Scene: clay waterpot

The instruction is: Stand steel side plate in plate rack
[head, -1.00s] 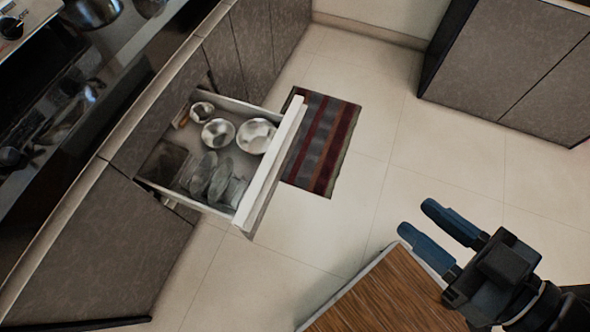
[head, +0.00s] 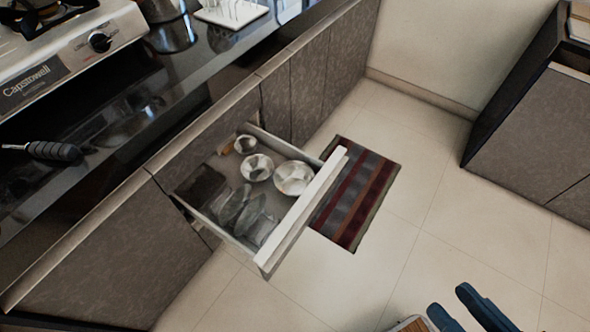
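My gripper (head: 449,300) shows at the bottom right edge. Its two blue fingers are spread apart with nothing between them, over the floor and well away from the drawer. The open drawer (head: 300,226) holds several plate-like discs (head: 235,205) standing on edge near its front left; I cannot tell whether a rack holds them or which is the steel side plate. Round steel dishes (head: 293,178) lie in the drawer's right half. A white stand with thin upright wires (head: 232,13) is on the counter at the top and may be the plate rack.
The dark counter (head: 150,110) runs diagonally beside the stove (head: 65,65). A pot (head: 170,32) stands near the white stand. A black handle (head: 52,151) lies at the left. The striped mat (head: 357,195) is on open floor. A dark cabinet (head: 545,125) is at the right.

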